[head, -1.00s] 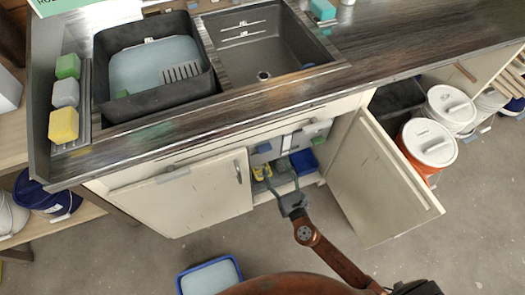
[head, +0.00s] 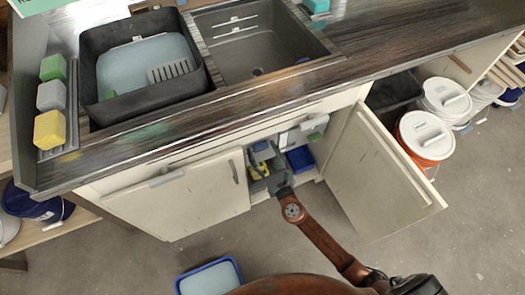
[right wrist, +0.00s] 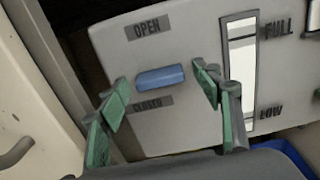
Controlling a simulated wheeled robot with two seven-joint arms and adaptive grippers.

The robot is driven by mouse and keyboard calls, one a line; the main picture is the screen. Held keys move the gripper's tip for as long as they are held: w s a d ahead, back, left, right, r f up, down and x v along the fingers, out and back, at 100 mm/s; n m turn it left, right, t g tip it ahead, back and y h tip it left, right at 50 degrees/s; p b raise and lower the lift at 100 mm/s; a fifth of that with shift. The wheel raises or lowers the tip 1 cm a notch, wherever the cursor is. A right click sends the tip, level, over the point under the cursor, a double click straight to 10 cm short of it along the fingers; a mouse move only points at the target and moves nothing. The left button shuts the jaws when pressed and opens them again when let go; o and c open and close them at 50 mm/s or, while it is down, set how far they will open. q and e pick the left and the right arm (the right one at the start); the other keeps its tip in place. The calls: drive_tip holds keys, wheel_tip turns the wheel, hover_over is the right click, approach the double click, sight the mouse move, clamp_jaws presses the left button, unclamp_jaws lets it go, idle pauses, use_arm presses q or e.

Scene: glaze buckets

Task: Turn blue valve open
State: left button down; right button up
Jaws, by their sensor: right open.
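The blue valve (right wrist: 160,77) is a short bar handle on a grey panel (right wrist: 190,130) in the right wrist view. It lies roughly crosswise, between an OPEN label (right wrist: 147,27) above and a CLOSED label (right wrist: 150,104) below. My right gripper (right wrist: 163,88) is open, with one green-padded finger to each side of the valve in the picture. I cannot tell whether either finger touches it. My left gripper is not in view.
A level gauge (right wrist: 240,72) marked FULL and LOW is right of the valve. The open cabinet door (head: 380,175) stands right of my arm; the closed door (head: 180,195) is left.

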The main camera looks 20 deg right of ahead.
drive_tip(key=shift+c, duration=0.4)
drive_tip(key=c, duration=1.1)
